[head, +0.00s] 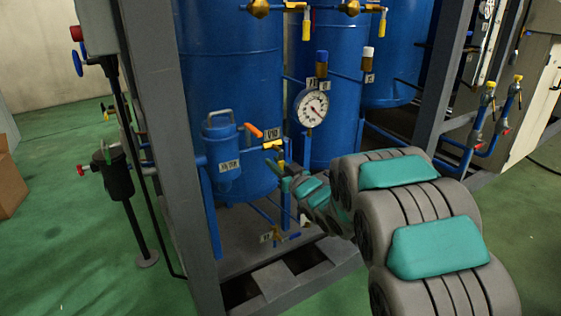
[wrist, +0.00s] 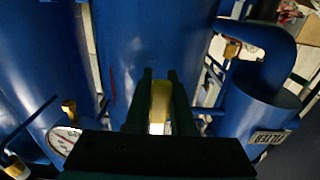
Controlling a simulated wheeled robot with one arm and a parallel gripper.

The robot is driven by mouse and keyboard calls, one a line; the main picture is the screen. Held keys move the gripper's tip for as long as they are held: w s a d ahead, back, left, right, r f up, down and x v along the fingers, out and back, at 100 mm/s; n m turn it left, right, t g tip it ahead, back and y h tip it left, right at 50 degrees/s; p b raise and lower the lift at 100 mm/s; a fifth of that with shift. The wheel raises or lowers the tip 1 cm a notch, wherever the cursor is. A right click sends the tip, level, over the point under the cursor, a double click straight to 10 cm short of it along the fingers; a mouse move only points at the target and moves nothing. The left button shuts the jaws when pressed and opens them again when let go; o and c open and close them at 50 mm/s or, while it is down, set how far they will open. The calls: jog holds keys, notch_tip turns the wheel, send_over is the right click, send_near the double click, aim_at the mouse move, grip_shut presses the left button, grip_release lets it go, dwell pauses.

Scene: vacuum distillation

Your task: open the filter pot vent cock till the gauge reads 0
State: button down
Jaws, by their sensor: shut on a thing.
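The filter pot (head: 218,146) is a small blue vessel with a grey top handle. It also shows in the wrist view (wrist: 262,98) with a FILTER label. My gripper (head: 281,168) is to the right of the pot. In the wrist view my gripper (wrist: 160,88) is shut on a yellow lever (wrist: 160,100) between its dark fingers. In the head view a yellow handle (head: 273,145) shows just above the fingertips. The white round gauge (head: 311,108) has a dark needle toward lower right; its figures are too small to read. The gauge (wrist: 64,139) is partly hidden in the wrist view.
An orange-handled valve (head: 251,131) sits close above, beside a small tag. Large blue tanks (head: 228,60) stand behind. A grey frame post (head: 170,140) stands left of the pot. A low valve (head: 279,232) lies below. Green floor (head: 75,255) at left is open.

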jog(key=shift+r, duration=0.1)
dwell(0.3)
jog(key=c, duration=0.8)
grip_release()
jog(key=shift+a, duration=0.1)
jog(key=shift+o, duration=0.2)
jog(key=v, duration=0.7)
jog(key=shift+s+d+b, duration=0.25)
jog(key=shift+s+b, duration=0.05)
jog(key=shift+b, duration=0.15)
